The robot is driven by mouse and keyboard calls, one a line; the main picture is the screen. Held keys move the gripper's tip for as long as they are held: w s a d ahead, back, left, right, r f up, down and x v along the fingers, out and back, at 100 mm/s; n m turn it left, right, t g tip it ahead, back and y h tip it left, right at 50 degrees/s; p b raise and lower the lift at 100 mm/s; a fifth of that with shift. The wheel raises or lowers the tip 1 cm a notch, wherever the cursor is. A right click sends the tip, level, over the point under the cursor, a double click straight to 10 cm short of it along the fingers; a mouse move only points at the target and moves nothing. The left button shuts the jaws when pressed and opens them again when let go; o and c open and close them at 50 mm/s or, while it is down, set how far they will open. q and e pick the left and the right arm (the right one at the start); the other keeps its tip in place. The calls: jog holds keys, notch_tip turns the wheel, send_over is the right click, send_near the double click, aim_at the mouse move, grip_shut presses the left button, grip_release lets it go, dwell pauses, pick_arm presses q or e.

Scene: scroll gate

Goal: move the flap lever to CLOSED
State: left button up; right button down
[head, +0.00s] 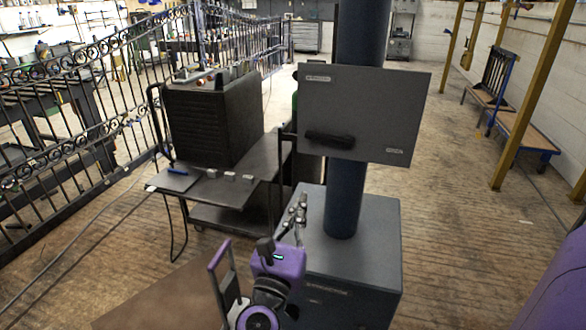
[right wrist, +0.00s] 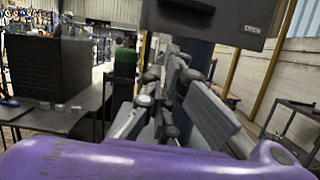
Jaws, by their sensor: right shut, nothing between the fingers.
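A grey panel (head: 366,100) is fixed on a dark blue column. A black flap lever (head: 329,139) lies roughly level across its lower left. A small label (head: 317,79) sits at the panel's upper left and another (head: 394,151) at its lower right; both are too small to read. My right gripper (head: 297,204) is shut and empty, below and left of the panel, apart from the lever. In the right wrist view the gripper (right wrist: 165,95) points forward, and the panel (right wrist: 225,18) with part of the lever (right wrist: 192,5) shows at the top. My left gripper is not in view.
The column (head: 345,200) rises from a grey cabinet (head: 370,245) beside my gripper. A dark table (head: 225,190) with a black stack (head: 205,120) stands to the left. An iron gate (head: 100,95) stands farther left. The floor (head: 465,220) right of the column is open.

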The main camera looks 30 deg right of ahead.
aim_at(316, 152)
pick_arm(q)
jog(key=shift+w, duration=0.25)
pick_arm(e)
jog(key=shift+m, duration=0.3)
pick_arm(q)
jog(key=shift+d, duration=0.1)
